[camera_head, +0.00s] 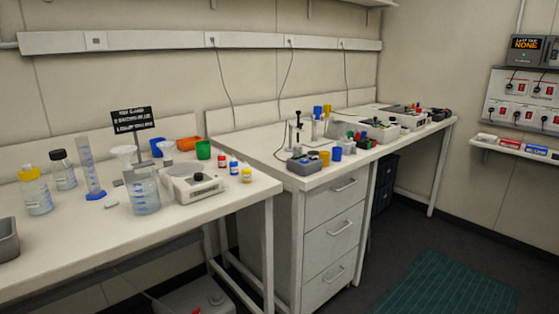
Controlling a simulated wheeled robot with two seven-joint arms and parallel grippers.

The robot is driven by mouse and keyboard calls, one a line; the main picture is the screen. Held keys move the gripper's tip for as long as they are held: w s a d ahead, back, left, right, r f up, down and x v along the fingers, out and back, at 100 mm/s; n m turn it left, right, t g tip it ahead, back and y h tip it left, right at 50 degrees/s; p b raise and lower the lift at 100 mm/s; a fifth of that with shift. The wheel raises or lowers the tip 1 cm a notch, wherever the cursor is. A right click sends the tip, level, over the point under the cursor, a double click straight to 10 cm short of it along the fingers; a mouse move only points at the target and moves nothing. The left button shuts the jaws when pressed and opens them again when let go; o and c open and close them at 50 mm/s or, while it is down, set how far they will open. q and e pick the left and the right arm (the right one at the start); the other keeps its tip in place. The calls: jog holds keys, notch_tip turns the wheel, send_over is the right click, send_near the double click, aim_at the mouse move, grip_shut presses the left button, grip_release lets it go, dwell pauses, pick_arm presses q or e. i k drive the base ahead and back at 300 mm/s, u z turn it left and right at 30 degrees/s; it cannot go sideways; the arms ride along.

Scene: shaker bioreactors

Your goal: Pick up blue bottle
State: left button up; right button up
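A small bottle with blue on it (234,167) stands upright near the right end of the left bench. It is in a short row between a small red-marked bottle (221,161) and a small yellow-marked bottle (247,175). The bottles are small in the picture, so their caps and labels are hard to tell apart. Neither of my grippers is in view.
A white balance-like device (191,185) stands left of the small bottles. A green cup (203,150) and an orange container (188,143) stand behind it. A beaker (143,193) and other glassware are farther left. The bench front (235,195) near the bottles is clear.

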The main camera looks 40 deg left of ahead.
aim_at(233, 164)
jog(key=u, duration=1.1)
jog(key=i, duration=1.1)
jog(key=u, duration=1.25)
